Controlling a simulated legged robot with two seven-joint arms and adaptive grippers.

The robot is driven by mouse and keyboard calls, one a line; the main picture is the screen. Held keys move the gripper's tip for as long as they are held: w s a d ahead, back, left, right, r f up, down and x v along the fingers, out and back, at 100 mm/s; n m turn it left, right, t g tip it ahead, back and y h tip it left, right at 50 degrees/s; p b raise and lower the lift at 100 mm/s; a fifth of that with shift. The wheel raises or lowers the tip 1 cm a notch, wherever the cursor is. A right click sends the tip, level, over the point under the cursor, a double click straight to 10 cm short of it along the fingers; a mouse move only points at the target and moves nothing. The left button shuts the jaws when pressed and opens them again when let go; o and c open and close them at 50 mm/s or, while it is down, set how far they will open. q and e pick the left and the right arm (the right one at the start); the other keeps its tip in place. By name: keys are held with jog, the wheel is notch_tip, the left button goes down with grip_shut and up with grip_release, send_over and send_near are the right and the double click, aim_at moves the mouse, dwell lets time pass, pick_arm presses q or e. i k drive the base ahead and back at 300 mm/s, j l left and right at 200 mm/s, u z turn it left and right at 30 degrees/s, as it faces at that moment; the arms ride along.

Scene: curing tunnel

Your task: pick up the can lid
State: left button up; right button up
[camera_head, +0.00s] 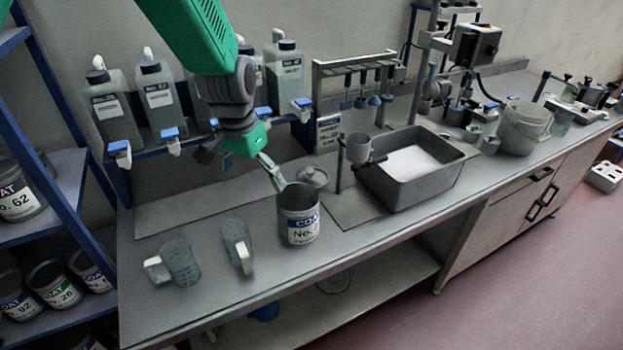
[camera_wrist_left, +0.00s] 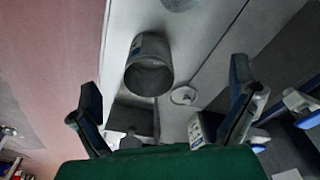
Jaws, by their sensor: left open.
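The can lid (camera_head: 314,176) is a small round grey disc with a knob on top. It lies flat on the grey bench just behind the open can (camera_head: 299,214), which has a white and blue label. In the left wrist view the lid (camera_wrist_left: 183,96) shows between my spread fingers, beside the can (camera_wrist_left: 149,66). My left gripper (camera_head: 250,165) is open and empty, above the bench to the left of the lid. One finger shows close to the can's rim in the head view. My right gripper is not in view.
Two clear jugs (camera_head: 180,262) with white handles stand left of the can. A grey basin (camera_head: 412,166) and a small cup on a stand (camera_head: 358,148) are to the right. Several bottles (camera_head: 158,95) line the back. The bench's front edge is close to the can.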

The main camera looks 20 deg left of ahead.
aim_at(318, 178)
jog(key=i, duration=1)
